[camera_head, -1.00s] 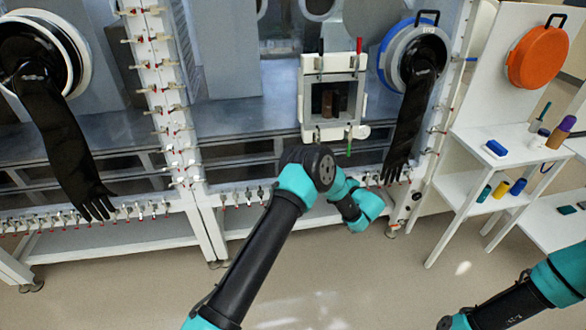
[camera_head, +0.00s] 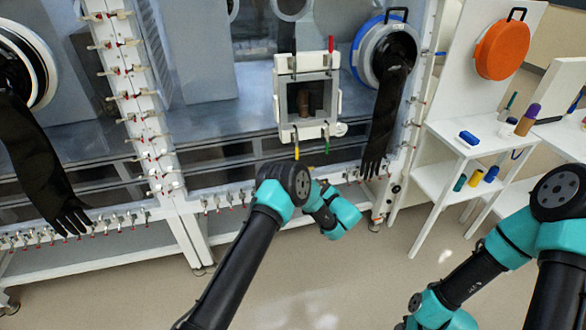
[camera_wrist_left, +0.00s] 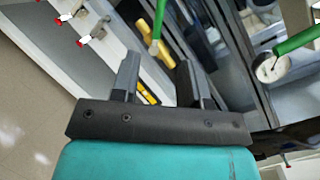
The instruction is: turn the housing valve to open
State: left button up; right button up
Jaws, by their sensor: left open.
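A white-framed housing (camera_head: 283,98) with a brown block in its window stands on the glovebox front in the head view. A yellow handle (camera_head: 297,151) and a green handle (camera_head: 327,146) hang below it, and a red one (camera_head: 331,44) stands at its top. Which belongs to the valve, I cannot tell. In the left wrist view my left gripper (camera_wrist_left: 160,76) is open and empty, with a yellow handle (camera_wrist_left: 158,22) beyond its fingertips and a green handle (camera_wrist_left: 300,40) to the right. The head view hides the left gripper's fingers. My right gripper is out of view.
A round gauge (camera_wrist_left: 271,66) sits below the green handle in the wrist view. Black gloves hang at left (camera_head: 45,170) and right (camera_head: 385,120).

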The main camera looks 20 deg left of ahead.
pick_arm(q)
jog(key=x, duration=1.5)
jog(key=shift+w+a, duration=0.1)
jog(key=shift+c, duration=0.2)
grip_shut()
